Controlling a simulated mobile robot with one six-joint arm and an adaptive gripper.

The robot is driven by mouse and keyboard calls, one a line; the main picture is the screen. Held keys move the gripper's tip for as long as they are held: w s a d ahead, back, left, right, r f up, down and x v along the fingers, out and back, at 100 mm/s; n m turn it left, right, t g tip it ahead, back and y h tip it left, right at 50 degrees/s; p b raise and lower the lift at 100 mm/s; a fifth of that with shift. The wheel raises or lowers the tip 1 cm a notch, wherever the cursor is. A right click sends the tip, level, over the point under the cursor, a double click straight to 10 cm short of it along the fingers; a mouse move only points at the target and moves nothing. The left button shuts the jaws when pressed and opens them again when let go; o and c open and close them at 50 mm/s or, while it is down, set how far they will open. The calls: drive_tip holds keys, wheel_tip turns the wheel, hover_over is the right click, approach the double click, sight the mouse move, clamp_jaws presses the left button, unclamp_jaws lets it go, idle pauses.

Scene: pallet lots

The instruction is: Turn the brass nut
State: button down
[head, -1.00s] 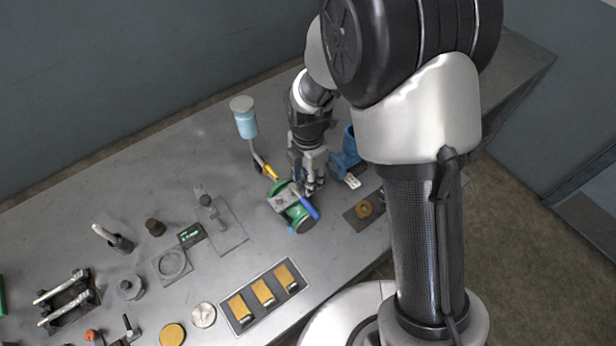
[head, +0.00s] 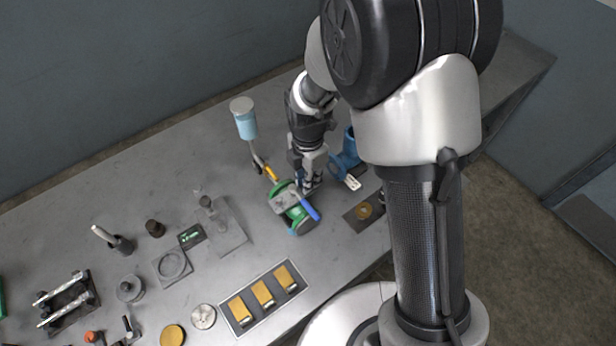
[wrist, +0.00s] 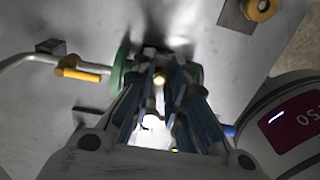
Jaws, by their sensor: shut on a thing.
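A green flanged valve (head: 294,212) with a blue handle (head: 308,206) lies on the grey bench in the middle of the head view. My gripper (head: 309,185) points down at the valve's far right side. In the wrist view my gripper (wrist: 163,90) has its fingers close together around a small brass nut (wrist: 159,78), of which only a bright spot shows. The green flange (wrist: 120,70) is beside the fingers. The fingers hide most of the nut, and the head view does not show it.
A blue fitting (head: 346,157) stands close right of my gripper, and a yellow-handled lever (head: 270,172) close left. A brass ring (head: 364,210) sits on a dark plate to the right. A tray with brass blocks (head: 241,322) lies in front. The back left bench is clear.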

drive_tip(key=m, duration=0.5)
drive_tip(key=shift+s+m+p, duration=0.1)
drive_tip(key=shift+m+p, duration=0.2)
drive_tip(key=shift+p, duration=0.1)
drive_tip(key=m, duration=0.6)
drive_tip(key=shift+s, duration=0.15)
idle(0.4)
drive_tip(key=c, duration=1.6)
unclamp_jaws()
drive_tip(key=shift+d, duration=0.1)
